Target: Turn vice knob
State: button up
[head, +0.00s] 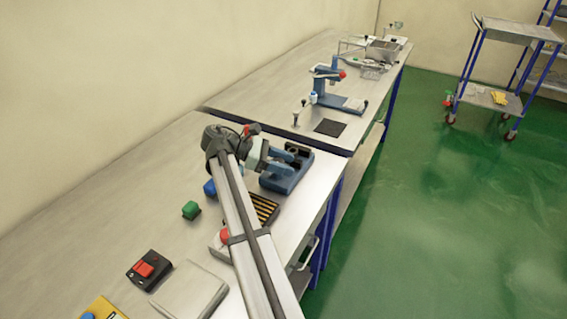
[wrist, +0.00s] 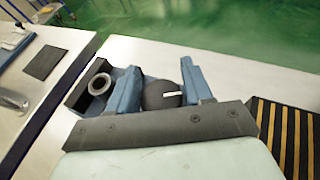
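The blue vice (head: 284,180) stands on the near workbench in the head view, partly hidden by my gripper (head: 287,164). In the wrist view, the vice (wrist: 82,98) shows a dark jaw block and a grey ring at left. A dark round knob (wrist: 160,96) with a white mark lies between the two blue fingers of my gripper (wrist: 160,68). The fingers are apart, one on each side of the knob. I cannot tell whether either finger touches it. The lower part of the knob is hidden by the gripper body.
A black-and-yellow striped plate (wrist: 283,130) is right of the gripper in the wrist view. A blue press (head: 325,90) stands on the far bench.

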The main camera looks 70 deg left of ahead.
jog(key=shift+o, duration=1.4)
notch_tip(320, 180, up, 10)
